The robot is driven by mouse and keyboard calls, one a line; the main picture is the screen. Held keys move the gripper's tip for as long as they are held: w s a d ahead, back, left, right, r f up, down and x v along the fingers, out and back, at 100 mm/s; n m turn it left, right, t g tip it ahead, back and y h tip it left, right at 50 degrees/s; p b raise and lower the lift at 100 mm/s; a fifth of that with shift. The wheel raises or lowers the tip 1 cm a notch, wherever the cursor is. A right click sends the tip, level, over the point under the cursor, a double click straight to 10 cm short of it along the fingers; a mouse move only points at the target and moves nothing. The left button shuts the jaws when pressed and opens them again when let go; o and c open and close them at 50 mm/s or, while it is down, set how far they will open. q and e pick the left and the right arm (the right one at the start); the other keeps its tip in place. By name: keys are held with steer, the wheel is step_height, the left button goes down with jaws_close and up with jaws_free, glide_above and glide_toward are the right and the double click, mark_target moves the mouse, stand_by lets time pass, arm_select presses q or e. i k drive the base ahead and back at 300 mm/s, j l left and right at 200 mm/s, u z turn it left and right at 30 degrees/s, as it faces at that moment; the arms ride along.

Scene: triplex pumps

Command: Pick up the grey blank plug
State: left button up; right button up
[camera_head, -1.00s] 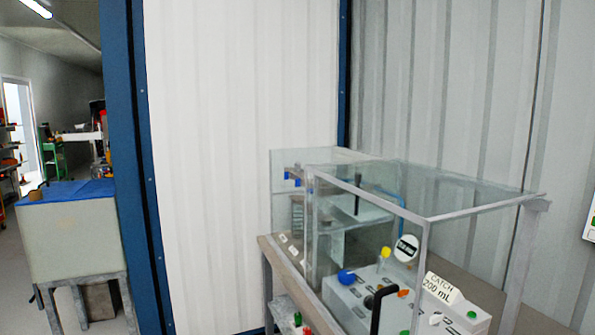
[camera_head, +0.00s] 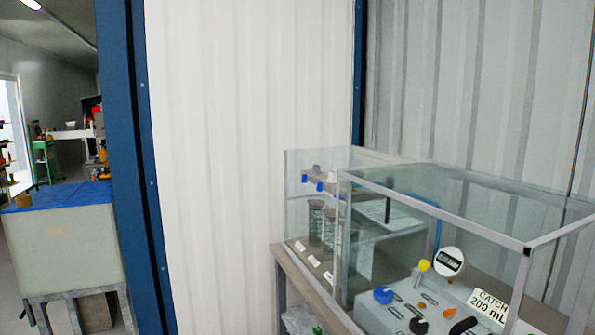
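I cannot make out a grey blank plug in the head view. A clear glass-walled enclosure (camera_head: 465,203) with a grey frame stands on a bench at the right. Inside it is a pale panel (camera_head: 378,318) with coloured knobs, a round dial sign (camera_head: 449,262) and a "CATCH 200 mL" label (camera_head: 490,304). Neither of my grippers shows in the view.
The bench edge (camera_head: 303,283) runs along the enclosure's left side. A blue-topped cabinet (camera_head: 67,243) stands at the left beyond a blue post (camera_head: 130,170). A white corrugated wall (camera_head: 240,150) fills the middle.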

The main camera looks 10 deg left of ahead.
mark_target(316, 169)
steer(key=i+j+u, duration=0.2)
steer(key=i+j, duration=0.35)
steer(key=j, duration=0.3)
steer(key=i+j+u, duration=0.2)
steer(key=i+j, duration=0.4)
steer(key=j, duration=0.15)
